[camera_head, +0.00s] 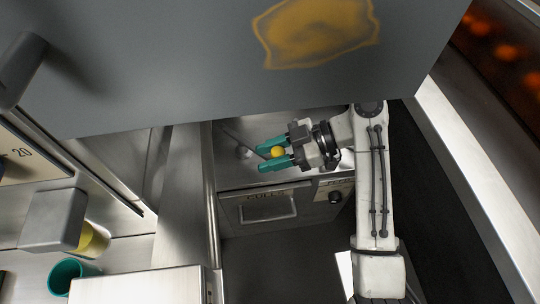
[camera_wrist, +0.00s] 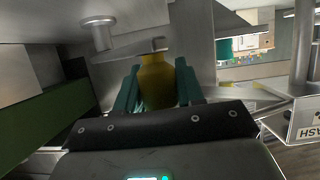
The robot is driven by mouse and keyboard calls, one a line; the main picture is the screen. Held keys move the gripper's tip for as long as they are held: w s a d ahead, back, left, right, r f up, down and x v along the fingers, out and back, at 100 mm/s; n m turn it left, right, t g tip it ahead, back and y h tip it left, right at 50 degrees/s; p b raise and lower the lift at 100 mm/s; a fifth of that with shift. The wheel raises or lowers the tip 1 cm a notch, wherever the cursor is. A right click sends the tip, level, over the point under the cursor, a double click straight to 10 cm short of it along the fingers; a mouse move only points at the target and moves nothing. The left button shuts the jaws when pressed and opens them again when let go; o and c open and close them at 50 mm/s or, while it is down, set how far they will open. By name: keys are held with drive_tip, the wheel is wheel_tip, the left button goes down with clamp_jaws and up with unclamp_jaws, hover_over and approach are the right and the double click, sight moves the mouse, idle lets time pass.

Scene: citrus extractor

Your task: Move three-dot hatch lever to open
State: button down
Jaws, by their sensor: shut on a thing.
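My gripper (camera_head: 268,158) has teal fingers and reaches left over a steel surface below the large grey panel. It is shut on a yellow knob (camera_head: 278,152), which sits between the fingers. In the wrist view the yellow knob (camera_wrist: 158,82) stands between the two teal fingers, with a grey metal bar (camera_wrist: 135,52) at its top. The knob looks like the lever's handle, but no three-dot mark shows. I cannot tell the hatch's position.
The large grey panel (camera_head: 210,70) with an orange patch covers the upper view. A drawer front (camera_head: 265,207) lies below the gripper. At lower left are a yellow cup (camera_head: 94,240) and a teal cup (camera_head: 68,274). A steel rail (camera_head: 211,200) runs left of the drawer.

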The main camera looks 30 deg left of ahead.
idle(0.3)
drive_tip(key=c, duration=0.8)
unclamp_jaws()
drive_tip(key=s+d+r+p, duration=0.2)
drive_tip(key=s+r+p, duration=0.1)
drive_tip(key=s+r, duration=0.1)
drive_tip(key=s+d+r+p, duration=0.2)
drive_tip(key=s+r+p, duration=0.1)
drive_tip(key=s+r, duration=0.1)
drive_tip(key=s+d+r+p, duration=0.2)
drive_tip(key=s+r+p, duration=0.1)
drive_tip(key=s+r, duration=0.1)
drive_tip(key=shift+s+d+r, duration=0.15)
drive_tip(key=shift+d+r, duration=0.15)
drive_tip(key=shift+r, duration=0.15)
